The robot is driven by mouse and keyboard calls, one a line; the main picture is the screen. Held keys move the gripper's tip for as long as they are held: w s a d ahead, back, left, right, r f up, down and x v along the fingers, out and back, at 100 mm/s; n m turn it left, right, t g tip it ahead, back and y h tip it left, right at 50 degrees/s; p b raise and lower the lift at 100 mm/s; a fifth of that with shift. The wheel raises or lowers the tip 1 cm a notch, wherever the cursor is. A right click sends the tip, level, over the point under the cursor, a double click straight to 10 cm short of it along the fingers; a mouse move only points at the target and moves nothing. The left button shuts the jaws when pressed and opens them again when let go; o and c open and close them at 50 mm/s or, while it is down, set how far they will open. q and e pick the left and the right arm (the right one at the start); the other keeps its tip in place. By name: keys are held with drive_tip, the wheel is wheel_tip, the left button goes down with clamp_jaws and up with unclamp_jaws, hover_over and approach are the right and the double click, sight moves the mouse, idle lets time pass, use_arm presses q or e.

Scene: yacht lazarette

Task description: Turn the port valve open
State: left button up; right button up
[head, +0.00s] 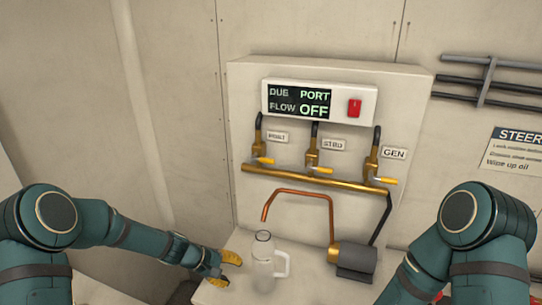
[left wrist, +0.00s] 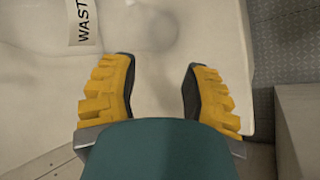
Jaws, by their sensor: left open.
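The port valve (head: 262,158) is the leftmost of three brass valves on the panel, with a yellow lever pointing right and slightly down. The label beside it (head: 277,137) is small but seems to read PORT. The display (head: 300,102) reads DUE PORT, FLOW OFF. My left gripper (head: 231,271) is low at the left, below the valve and apart from it, just left of a clear jug. In the left wrist view its yellow fingers (left wrist: 159,72) are spread with nothing between them. My right arm (head: 455,250) enters at right; its gripper is out of view.
The clear jug (head: 264,265) with a handle stands on the ledge below the panel. A copper pipe (head: 300,193) and a pump (head: 353,259) are beside it. The STBD (head: 318,160) and GEN (head: 375,168) valves share the brass manifold (head: 300,179). A red switch (head: 354,108) is above.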

use_arm(q)
drive_tip(key=w+r+t+h, duration=0.1)
drive_tip(key=w+r+h, duration=0.1)
drive_tip(key=w+r, duration=0.45)
drive_tip(key=w+r+t+h, duration=0.2)
drive_tip(key=w+r, duration=0.1)
drive_tip(key=r, duration=0.6)
drive_tip(key=m+t+h, duration=0.1)
drive_tip(key=h, duration=0.2)
approach(268, 162)
drive_tip(key=p+x, duration=0.2)
drive_tip(key=x, duration=0.9)
drive_tip(key=shift+w+d, duration=0.1)
clamp_jaws()
